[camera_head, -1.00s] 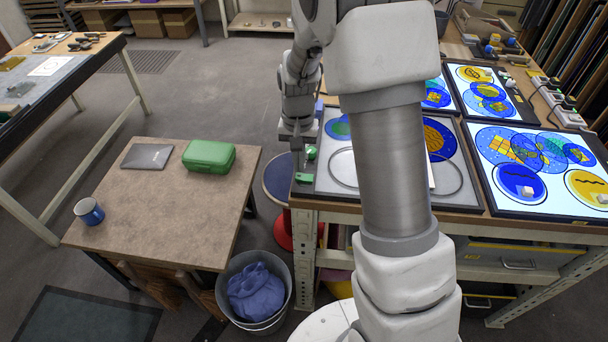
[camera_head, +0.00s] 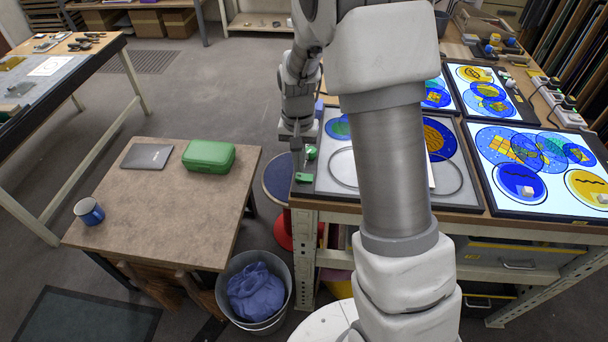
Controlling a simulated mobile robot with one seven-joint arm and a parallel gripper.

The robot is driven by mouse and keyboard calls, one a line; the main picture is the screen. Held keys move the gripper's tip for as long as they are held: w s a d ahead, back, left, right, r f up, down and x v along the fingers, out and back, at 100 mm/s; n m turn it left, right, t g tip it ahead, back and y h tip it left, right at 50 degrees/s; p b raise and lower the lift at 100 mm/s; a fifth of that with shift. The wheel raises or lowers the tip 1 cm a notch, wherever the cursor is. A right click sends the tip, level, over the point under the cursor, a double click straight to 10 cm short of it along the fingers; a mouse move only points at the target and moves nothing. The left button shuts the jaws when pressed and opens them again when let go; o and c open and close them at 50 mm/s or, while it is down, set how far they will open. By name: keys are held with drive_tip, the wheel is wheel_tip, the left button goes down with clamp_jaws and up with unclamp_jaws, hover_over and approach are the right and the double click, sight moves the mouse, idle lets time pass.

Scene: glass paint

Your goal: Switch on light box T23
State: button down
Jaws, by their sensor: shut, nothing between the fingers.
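A light box (camera_head: 463,190) with a dull grey, unlit panel lies at the front left of the bench, with blue painted glass discs and a thin ring on it. My arm hides its middle. No T23 label is readable. Small green parts (camera_head: 303,178) sit at its left edge; I cannot tell if one is a switch. My gripper (camera_head: 297,163) is shut and empty, pointing down beside the green parts at the bench's left edge. I cannot tell if it touches anything.
A brightly lit light box (camera_head: 545,205) lies to the right, with other lit ones (camera_head: 510,112) behind. Left of the bench are a stool (camera_head: 276,180), a low table (camera_head: 165,200) with a green case (camera_head: 209,156) and mug (camera_head: 89,211), and a bucket (camera_head: 281,318).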

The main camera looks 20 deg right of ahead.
drive_tip(key=shift+f+b, duration=0.6)
drive_tip(key=shift+f, duration=0.3)
idle(0.4)
drive_tip(key=shift+r+p, duration=2.55)
drive_tip(key=shift+r, duration=1)
wheel_tip(320, 180, up, 8)
drive_tip(key=f+n+t, duration=0.1)
hover_over(299, 175)
drive_tip(key=s, duration=0.3)
drive_tip(key=s+r+n+t, duration=0.1)
drive_tip(key=s+r+t, duration=0.1)
drive_tip(key=s+r, duration=0.4)
drive_tip(key=s+r+n+t, duration=0.2)
drive_tip(key=s+r, duration=0.5)
drive_tip(key=s, duration=0.6)
drive_tip(key=shift+s+r+n+t, duration=0.15)
drive_tip(key=shift+s+n+t, duration=0.1)
drive_tip(key=shift+n+t, duration=0.05)
drive_tip(key=shift+d, duration=0.15)
